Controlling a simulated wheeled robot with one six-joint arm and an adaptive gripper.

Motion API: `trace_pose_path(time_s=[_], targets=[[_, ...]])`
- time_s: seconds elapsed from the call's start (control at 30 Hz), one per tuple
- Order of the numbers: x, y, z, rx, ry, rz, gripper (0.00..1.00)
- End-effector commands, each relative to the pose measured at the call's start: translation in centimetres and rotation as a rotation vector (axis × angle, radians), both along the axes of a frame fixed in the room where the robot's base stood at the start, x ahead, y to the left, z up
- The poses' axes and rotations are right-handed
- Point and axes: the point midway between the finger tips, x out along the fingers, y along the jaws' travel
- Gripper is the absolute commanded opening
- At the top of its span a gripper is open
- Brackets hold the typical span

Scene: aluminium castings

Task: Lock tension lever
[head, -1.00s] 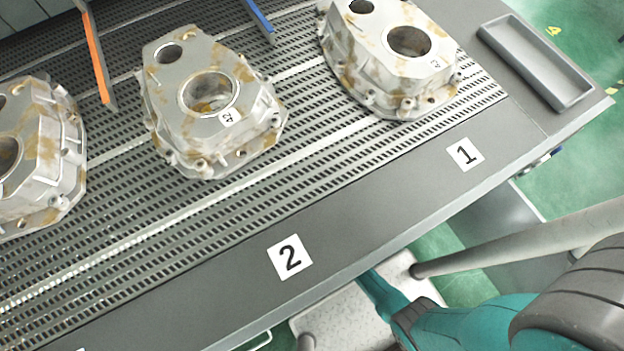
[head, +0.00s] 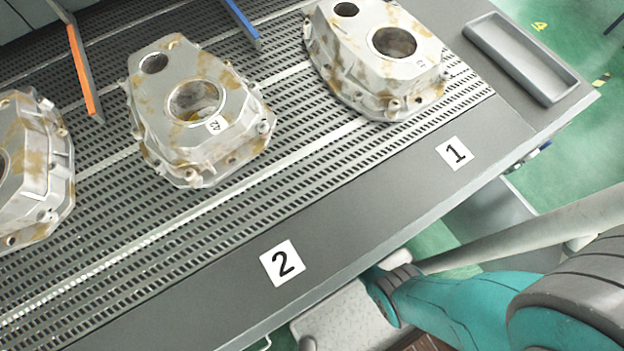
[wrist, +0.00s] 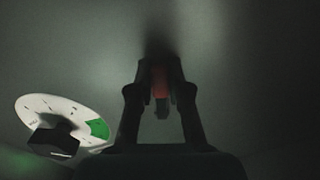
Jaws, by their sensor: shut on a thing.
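In the wrist view my gripper (wrist: 160,68) is shut on a red lever (wrist: 160,82), taken to be the tension lever. Only a short red piece and a dark lower end show between the fingers. The area above the fingertips is in deep shadow, so the lever's mount is hidden. In the head view the gripper is out of sight, with my arm reaching below the table's front edge.
A round white dial (wrist: 62,120) with a green sector and black knob is left of my gripper. Castings (head: 197,118) stand on the slotted table (head: 330,185) above my arm. A grey tray (head: 520,58) sits at the table's right end.

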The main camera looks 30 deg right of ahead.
Motion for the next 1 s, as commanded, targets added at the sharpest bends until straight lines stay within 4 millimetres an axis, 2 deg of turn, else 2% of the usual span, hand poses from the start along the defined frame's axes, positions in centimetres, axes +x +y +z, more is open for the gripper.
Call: trace_pose_path(time_s=[0.3, 0.8, 0.83, 0.9, 0.93, 1.0], targets=[[0.08, -0.27, -0.26, -0.110, 0.000, 0.000, 0.00], [0.10, -0.30, -0.27, -0.129, -0.001, 0.000, 0.00], [0.10, -0.30, -0.27, -0.129, -0.001, 0.000, 0.20], [0.10, -0.30, -0.27, -0.129, -0.001, 0.000, 0.37], [0.09, -0.29, -0.28, -0.128, -0.001, 0.000, 0.44], [0.07, -0.29, -0.29, -0.128, 0.000, 0.000, 0.44]])
